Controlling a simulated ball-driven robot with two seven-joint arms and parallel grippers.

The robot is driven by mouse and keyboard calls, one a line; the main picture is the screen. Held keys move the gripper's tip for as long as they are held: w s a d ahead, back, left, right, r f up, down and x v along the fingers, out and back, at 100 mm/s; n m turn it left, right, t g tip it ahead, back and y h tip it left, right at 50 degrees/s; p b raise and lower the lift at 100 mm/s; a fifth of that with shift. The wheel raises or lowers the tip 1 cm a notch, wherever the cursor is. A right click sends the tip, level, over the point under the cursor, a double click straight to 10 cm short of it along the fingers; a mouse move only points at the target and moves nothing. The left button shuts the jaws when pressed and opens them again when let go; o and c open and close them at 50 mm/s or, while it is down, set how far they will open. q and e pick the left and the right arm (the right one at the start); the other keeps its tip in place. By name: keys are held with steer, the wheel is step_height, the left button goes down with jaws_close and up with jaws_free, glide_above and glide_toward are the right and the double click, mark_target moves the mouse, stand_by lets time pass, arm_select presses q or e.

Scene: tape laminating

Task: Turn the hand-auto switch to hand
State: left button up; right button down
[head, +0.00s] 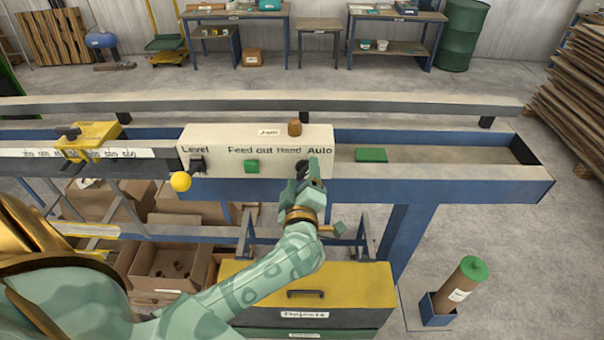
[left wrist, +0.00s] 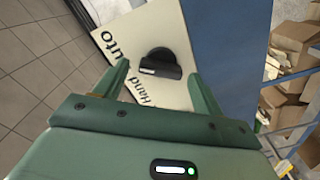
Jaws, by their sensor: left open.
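The hand-auto switch is a black knob (left wrist: 160,63) on the cream control panel (head: 220,140), between the printed words Hand and Auto. In the head view the switch (head: 300,170) is partly hidden by my left gripper (head: 314,172). In the left wrist view my left gripper (left wrist: 158,78) is open, its fingers apart on either side of the knob, with no clear contact. The knob's white mark is at its left end in that view; I cannot tell for sure which word it points to. My right gripper is not in view.
A Level lever (head: 196,166) with a yellow ball (head: 180,181), a green Feed out button (head: 252,167) and a brown knob (head: 295,128) are on the panel. A green block (head: 371,155) lies to its right. A yellow-topped cabinet (head: 345,280) stands below.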

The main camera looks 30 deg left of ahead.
arm_select(q)
steer(key=shift+w+a, duration=0.2)
steer(key=shift+w, duration=0.05)
steer(key=c, duration=1)
